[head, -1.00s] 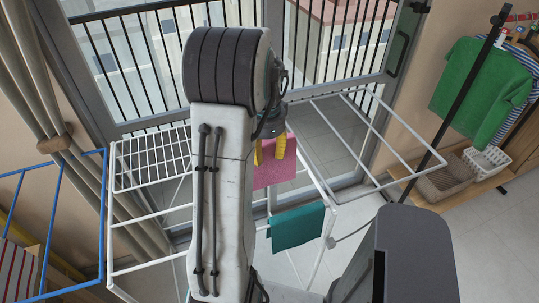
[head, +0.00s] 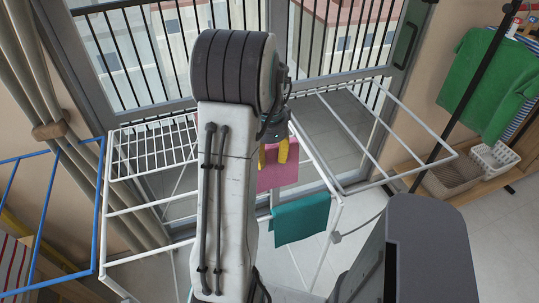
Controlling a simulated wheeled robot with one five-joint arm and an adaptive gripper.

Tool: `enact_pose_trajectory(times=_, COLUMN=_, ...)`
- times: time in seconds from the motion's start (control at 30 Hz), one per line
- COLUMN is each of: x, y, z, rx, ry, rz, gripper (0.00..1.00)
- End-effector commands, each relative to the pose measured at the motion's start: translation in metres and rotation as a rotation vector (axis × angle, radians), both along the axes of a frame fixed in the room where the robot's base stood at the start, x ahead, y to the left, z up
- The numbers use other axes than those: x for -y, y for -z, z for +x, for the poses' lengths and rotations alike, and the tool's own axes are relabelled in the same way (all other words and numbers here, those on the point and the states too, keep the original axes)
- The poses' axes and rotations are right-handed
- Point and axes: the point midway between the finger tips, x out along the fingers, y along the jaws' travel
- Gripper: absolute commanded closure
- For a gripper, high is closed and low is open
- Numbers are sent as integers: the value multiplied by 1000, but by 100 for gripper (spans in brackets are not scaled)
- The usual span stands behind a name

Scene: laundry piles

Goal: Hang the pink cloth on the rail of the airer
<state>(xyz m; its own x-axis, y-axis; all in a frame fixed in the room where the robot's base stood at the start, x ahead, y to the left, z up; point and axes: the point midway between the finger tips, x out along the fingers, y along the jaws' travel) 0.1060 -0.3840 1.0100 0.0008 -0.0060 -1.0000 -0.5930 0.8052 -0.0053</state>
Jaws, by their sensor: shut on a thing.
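The pink cloth (head: 277,179) hangs below my gripper (head: 274,156), partly hidden behind my arm. The gripper's yellow fingers are shut on the cloth's upper edge. The white airer (head: 329,190) stands ahead, with its wings spread to left and right. The cloth is over the middle of the airer, just behind a teal cloth (head: 301,219) that hangs on a front rail. I cannot tell whether the pink cloth touches a rail. My arm hides much of the airer's middle.
A blue rack (head: 98,215) stands at the left edge beside a curtain (head: 40,90). A green shirt (head: 490,80) hangs on a clothes rack at the right, above baskets (head: 455,175) on a low shelf. A glass door closes off the back.

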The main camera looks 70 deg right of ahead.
Motion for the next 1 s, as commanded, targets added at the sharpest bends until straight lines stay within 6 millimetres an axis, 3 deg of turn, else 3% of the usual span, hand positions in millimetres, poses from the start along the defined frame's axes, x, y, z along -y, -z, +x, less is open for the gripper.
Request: enact_pose_trajectory(times=1.0, x=0, y=69, z=0, rx=0, ry=0, rz=0, gripper=92)
